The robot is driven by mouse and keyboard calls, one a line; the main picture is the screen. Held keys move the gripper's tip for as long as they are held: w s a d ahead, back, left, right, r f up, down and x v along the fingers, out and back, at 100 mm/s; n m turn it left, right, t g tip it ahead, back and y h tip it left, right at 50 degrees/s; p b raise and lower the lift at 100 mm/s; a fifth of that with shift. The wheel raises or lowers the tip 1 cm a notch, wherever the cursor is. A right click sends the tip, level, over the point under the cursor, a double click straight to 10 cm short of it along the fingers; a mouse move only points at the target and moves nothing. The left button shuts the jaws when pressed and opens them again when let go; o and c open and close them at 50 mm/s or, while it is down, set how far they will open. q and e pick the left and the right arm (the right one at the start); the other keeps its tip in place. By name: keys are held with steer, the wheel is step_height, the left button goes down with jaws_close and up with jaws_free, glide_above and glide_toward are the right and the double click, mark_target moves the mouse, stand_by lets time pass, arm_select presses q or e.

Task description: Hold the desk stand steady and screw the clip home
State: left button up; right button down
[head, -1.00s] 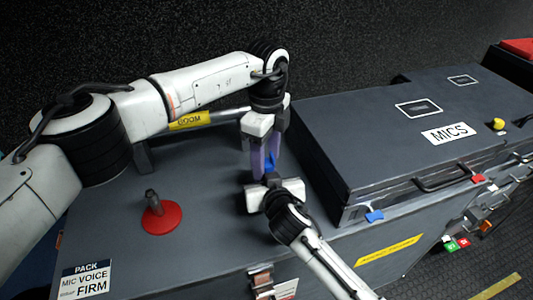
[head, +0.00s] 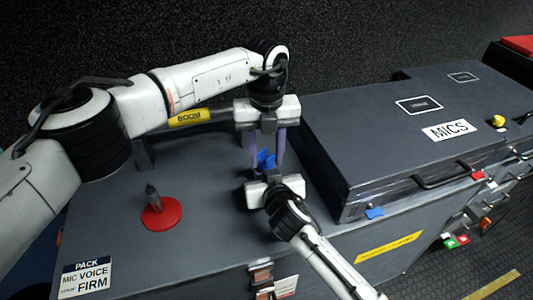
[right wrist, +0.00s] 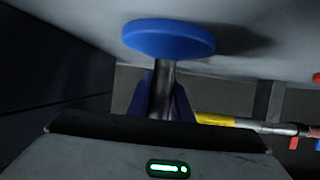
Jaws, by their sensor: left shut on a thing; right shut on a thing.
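My left gripper (head: 266,157) points down from above in the head view. Its two purple fingers stand on either side of the small blue clip (head: 266,161) and are shut on it. My right gripper (head: 266,180) is just below and in front of it, low over the case top. In the right wrist view the desk stand shows a round blue base (right wrist: 168,38) and a grey post (right wrist: 162,90). The purple fingers of my right gripper are shut around this post. The joint between clip and post is hidden by the grippers.
A red round stand (head: 161,214) with a dark post is on the grey case top (head: 205,235), left of the grippers. The raised MICS case (head: 385,130) is close on the right. A boom pole (head: 225,115) lies behind. The front left of the top is clear.

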arm_select(q)
steer(key=m, duration=0.4)
steer(key=shift+m, duration=0.3)
steer(key=m, duration=1)
steer(key=shift+m, duration=0.3)
steer(key=m, duration=1.2)
steer(key=shift+f+m, duration=0.1)
steer(key=shift+m, duration=0.2)
steer(key=m, duration=1.2)
steer(key=shift+m, duration=0.4)
steer(key=o, duration=1.2)
